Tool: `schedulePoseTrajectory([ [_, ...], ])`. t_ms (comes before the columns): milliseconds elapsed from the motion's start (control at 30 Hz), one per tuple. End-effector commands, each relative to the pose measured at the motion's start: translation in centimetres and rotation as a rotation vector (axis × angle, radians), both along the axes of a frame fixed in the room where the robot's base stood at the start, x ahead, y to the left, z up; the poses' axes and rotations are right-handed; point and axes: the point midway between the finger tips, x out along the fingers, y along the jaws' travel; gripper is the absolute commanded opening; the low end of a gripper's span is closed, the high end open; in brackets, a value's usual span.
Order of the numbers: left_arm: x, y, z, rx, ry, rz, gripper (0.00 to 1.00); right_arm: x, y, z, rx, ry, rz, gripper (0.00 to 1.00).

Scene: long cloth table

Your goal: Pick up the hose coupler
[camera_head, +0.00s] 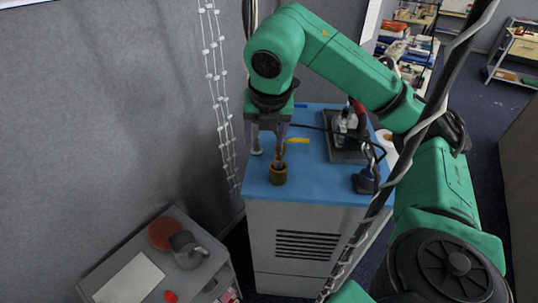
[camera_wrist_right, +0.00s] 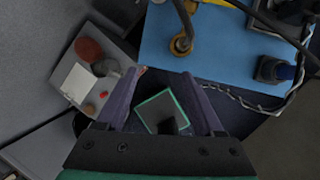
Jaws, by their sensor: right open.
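A small brass-coloured fitting, which looks like the hose coupler (camera_head: 278,174), stands upright near the front left edge of the blue cabinet top (camera_head: 325,185). In the right wrist view the coupler (camera_wrist_right: 181,45) shows near the top middle, beyond the fingertips. My right gripper (camera_head: 268,150) points down just above and slightly left of the coupler in the head view. Its two purple-grey fingers are apart, with nothing seen held between them in the right wrist view (camera_wrist_right: 160,80). The fingers and the coupler's upper part lie close together in the head view; contact cannot be told. My left gripper is not seen.
Yellow pieces lie behind the coupler. A lower grey table (camera_head: 190,275) holds a red disc and a grey object. A grey wall is at left.

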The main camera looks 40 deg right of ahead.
Motion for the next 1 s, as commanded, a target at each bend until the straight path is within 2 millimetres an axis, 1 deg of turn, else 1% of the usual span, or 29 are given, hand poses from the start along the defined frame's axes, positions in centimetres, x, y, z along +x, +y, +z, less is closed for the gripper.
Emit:
schedulePoseTrajectory([
  [33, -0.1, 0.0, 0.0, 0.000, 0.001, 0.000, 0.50, -0.6, -2.0, 0.8, -0.047, 0.002, -0.077, 0.69],
  [67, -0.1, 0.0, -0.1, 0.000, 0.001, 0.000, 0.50, -0.8, -2.8, 0.9, -0.065, 0.005, -0.110, 0.69],
  [133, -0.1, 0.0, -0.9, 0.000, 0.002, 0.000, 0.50, -1.0, -3.6, 0.2, -0.085, 0.013, -0.141, 0.69],
  [167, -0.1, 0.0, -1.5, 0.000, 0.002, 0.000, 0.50, -0.9, -3.8, -0.5, -0.086, 0.015, -0.143, 0.69],
  [300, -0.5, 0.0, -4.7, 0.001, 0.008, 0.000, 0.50, 0.0, -4.6, -4.5, -0.082, 0.018, -0.139, 0.69],
  [400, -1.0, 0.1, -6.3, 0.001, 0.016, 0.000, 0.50, 0.8, -5.2, -6.6, -0.081, 0.018, -0.136, 0.69],
  [467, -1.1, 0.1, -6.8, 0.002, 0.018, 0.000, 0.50, 1.1, -5.4, -7.4, -0.081, 0.016, -0.135, 0.69],
  [567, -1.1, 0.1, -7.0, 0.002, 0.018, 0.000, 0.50, 1.5, -5.8, -8.0, -0.081, 0.015, -0.134, 0.69],
  [667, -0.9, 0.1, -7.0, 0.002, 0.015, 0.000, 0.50, 1.9, -6.2, -9.3, -0.082, 0.018, -0.134, 0.69],
  [700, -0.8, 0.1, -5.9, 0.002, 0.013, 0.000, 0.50, 2.2, -6.5, -9.5, -0.084, 0.019, -0.136, 0.69],
  [733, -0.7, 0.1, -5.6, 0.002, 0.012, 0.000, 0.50, 2.3, -6.6, -10.0, -0.084, 0.019, -0.135, 0.69],
  [833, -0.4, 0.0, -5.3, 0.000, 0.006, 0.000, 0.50, 2.8, -7.0, -11.6, -0.083, 0.016, -0.134, 0.69],
  [900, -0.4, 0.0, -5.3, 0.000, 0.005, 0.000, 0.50, 3.0, -7.0, -12.2, -0.082, 0.014, -0.132, 0.69],
  [1000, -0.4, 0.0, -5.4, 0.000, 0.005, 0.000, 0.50, 3.0, -7.0, -12.3, -0.082, 0.012, -0.132, 0.69],
])
